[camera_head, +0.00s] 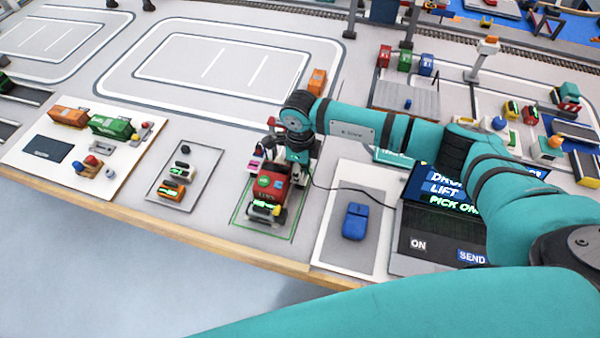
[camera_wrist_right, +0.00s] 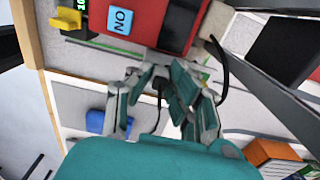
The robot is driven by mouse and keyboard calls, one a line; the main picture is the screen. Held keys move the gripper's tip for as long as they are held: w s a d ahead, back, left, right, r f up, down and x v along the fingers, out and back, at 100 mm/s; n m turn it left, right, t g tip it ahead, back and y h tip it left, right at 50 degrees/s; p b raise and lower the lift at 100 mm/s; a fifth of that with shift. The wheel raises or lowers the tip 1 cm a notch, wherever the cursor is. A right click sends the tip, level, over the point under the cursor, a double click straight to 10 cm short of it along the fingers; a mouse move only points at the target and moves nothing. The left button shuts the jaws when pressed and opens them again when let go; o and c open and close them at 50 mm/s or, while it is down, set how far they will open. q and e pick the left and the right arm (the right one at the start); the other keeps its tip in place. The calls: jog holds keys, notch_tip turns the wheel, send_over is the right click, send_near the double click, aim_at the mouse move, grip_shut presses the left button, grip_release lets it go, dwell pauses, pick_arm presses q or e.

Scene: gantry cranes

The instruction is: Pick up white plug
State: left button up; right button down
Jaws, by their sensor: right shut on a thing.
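My right gripper (camera_head: 298,158) points down at the back end of a red toy truck (camera_head: 268,183). In the right wrist view its fingers (camera_wrist_right: 172,88) are closed together beside the red truck body (camera_wrist_right: 165,22). The white plug is mostly hidden between the fingers. A thin black cable (camera_head: 350,189) leads from the gripper towards the laptop. A pale block (camera_wrist_right: 218,20) with a dark cable at it sits at the truck's end in the wrist view. My left gripper is not in view.
A blue mouse (camera_head: 354,222) lies on a grey pad right of the truck, beside an open laptop (camera_head: 432,240). A tray with small toy vehicles (camera_head: 171,190) and a white board with containers (camera_head: 110,126) stand left. The table's wooden front edge is close.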

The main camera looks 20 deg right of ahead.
jog(key=shift+r+b, duration=0.45)
jog(key=shift+r, duration=0.35)
jog(key=shift+s+a+r+b, duration=0.2)
jog(key=shift+r+b, duration=0.1)
jog(key=shift+r, duration=0.15)
jog(key=shift+s+a+r+b, duration=0.15)
jog(key=shift+r+b, duration=0.15)
jog(key=shift+r, duration=0.15)
jog(key=s+a+r+b, duration=0.1)
jog(key=s+a+b, duration=0.3)
jog(key=s+a, duration=0.5)
jog(key=shift+s+a+r, duration=0.35)
jog(key=shift+s+a, duration=0.05)
jog(key=shift+a, duration=0.8)
